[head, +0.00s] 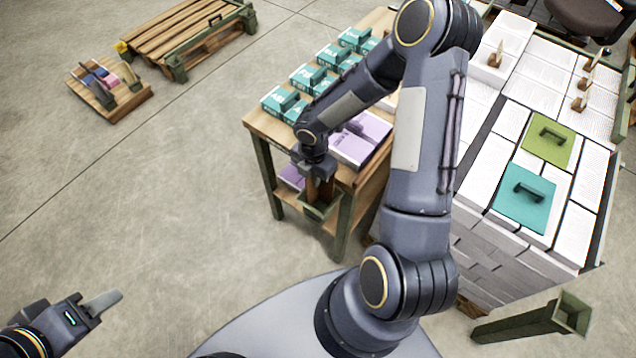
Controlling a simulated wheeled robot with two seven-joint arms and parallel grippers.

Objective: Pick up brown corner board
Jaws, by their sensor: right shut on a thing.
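My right gripper (318,178) reaches down at the front corner of the wooden table and is shut on a brown upright piece, which looks like the brown corner board (320,190). The board's lower end is at a green square holder (322,210) by the table's corner; I cannot tell whether it is inside or just above it. My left gripper (108,300) is low at the left, over bare floor, away from the table. Its fingers overlap from this angle, so their opening does not show.
The wooden table (262,124) carries teal boxes (310,75) and a lilac stack (360,140). A paper-stacked pallet (490,255) with green (549,145) and teal (525,198) plates stands right. A green post (515,326) is at lower right. Left floor is mostly clear.

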